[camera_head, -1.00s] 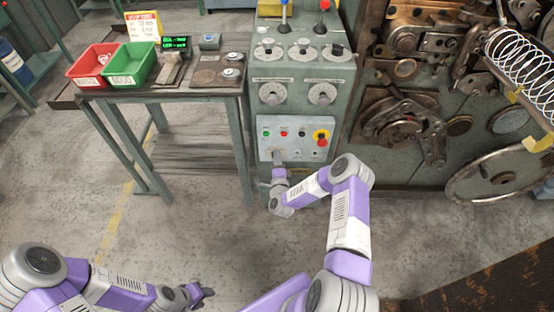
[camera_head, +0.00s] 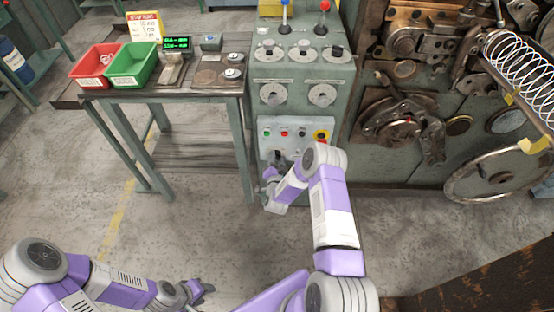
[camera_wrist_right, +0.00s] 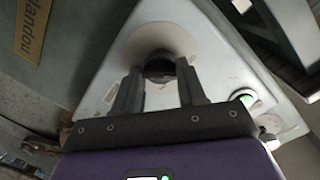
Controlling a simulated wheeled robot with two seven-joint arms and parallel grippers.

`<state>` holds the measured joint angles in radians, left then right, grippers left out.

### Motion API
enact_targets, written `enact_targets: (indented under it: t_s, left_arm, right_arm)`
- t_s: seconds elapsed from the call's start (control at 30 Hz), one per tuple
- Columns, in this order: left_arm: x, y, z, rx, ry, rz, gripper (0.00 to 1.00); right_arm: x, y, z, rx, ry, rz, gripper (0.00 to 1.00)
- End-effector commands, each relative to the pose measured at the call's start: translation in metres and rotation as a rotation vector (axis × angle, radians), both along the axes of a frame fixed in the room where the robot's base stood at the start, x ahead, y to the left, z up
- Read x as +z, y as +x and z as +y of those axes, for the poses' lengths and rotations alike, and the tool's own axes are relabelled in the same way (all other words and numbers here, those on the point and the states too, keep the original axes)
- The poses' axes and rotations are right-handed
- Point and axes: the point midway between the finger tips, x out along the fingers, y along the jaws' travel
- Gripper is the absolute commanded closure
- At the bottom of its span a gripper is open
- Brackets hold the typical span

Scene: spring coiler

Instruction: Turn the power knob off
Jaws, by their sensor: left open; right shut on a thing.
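The power knob (camera_wrist_right: 159,66) is a dark round knob on a pale round plate in the right wrist view. It sits on the light grey control panel (camera_head: 298,124) at the front of the green machine. My right gripper (camera_wrist_right: 158,84) has its two fingers on either side of the knob and is shut on it. In the head view my right gripper (camera_head: 276,165) is at the panel's lower left, where the wrist and fingers mostly hide the knob. My left gripper (camera_head: 203,289) is open and empty, low over the floor.
The panel carries small lights and a red-and-yellow emergency button (camera_head: 320,136). Dials and two levers are above. A bench at left holds a red bin (camera_head: 94,66) and a green bin (camera_head: 131,65). Machinery with a coil spring (camera_head: 520,65) is at right. Floor between is clear.

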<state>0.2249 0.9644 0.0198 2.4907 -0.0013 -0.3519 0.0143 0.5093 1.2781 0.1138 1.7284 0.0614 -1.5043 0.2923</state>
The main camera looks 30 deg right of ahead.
Motion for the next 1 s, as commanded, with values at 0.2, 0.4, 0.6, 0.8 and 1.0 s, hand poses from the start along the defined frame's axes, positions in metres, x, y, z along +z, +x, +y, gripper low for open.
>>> enact_targets:
  t_s: [0.2, 0.4, 0.6, 0.8, 1.0]
  left_arm:
    - [0.0004, 0.0000, 0.0000, 0.000, 0.000, 0.000, 0.57]
    - [0.0004, 0.0000, 0.0000, 0.000, 0.000, 0.000, 0.57]
    - [0.0005, 0.0000, 0.0000, 0.000, 0.000, 0.000, 0.57]
    - [0.0005, 0.0000, 0.0000, 0.000, 0.000, 0.000, 0.57]
    - [0.0004, 0.0000, 0.0000, 0.000, 0.000, 0.000, 0.57]
  right_arm:
    - [0.0034, 0.0023, 0.0009, 0.001, -0.080, 0.039, 0.90]
    - [0.0032, 0.0023, 0.0011, 0.000, -0.111, 0.059, 0.90]
    - [0.0032, 0.0024, 0.0013, 0.001, -0.117, 0.063, 0.90]
    - [0.0032, 0.0025, 0.0015, 0.002, -0.117, 0.062, 0.90]
    - [0.0024, 0.0019, 0.0013, 0.002, -0.115, 0.064, 0.36]
